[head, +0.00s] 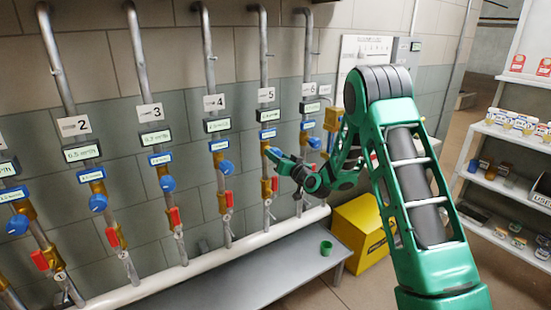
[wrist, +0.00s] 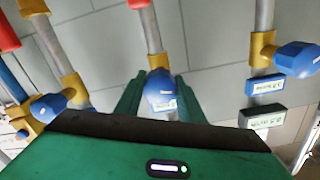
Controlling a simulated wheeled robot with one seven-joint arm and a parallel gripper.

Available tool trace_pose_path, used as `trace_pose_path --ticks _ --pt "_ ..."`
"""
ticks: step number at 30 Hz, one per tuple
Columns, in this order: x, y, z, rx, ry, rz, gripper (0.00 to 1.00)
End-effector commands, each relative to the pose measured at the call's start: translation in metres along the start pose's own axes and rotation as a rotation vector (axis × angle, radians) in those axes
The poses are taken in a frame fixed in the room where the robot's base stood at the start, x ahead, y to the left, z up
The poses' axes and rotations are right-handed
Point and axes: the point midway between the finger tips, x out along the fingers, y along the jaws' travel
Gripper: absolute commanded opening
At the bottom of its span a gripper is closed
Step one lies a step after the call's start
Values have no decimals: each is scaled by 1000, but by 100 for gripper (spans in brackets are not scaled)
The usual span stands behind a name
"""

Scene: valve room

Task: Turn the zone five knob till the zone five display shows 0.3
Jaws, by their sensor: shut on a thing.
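The zone five sign (head: 266,95) is on the wall with the zone five display (head: 267,115) below it; its digits are too small to read. A blue label (head: 267,133) sits under the display. My gripper (head: 279,158) is at the zone five pipe, below that label. In the wrist view, my gripper's fingers (wrist: 160,98) stand on either side of the blue zone five knob (wrist: 160,86), shut on it. The zone five display cannot be seen in the wrist view.
Neighbouring pipes carry similar blue knobs, such as zone four's (head: 226,168), and red handles (head: 229,199). A white pipe (head: 190,270) runs low along the wall. A yellow box (head: 362,235) and shelves (head: 500,160) are right.

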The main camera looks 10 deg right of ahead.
Motion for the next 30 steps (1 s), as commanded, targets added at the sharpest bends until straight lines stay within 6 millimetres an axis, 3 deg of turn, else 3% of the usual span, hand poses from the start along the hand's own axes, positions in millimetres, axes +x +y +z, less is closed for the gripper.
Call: trace_pose_path --ticks 4,5,6,7,19,30 --pt "-1 4 0 -4 0 7 13" --pt "-1 4 0 -5 0 7 43" --pt "-1 4 0 -5 0 6 52" --pt "-1 4 0 -4 0 6 53" --pt "-7 2 0 -3 -1 3 53" --pt "-65 4 1 0 -3 8 53"
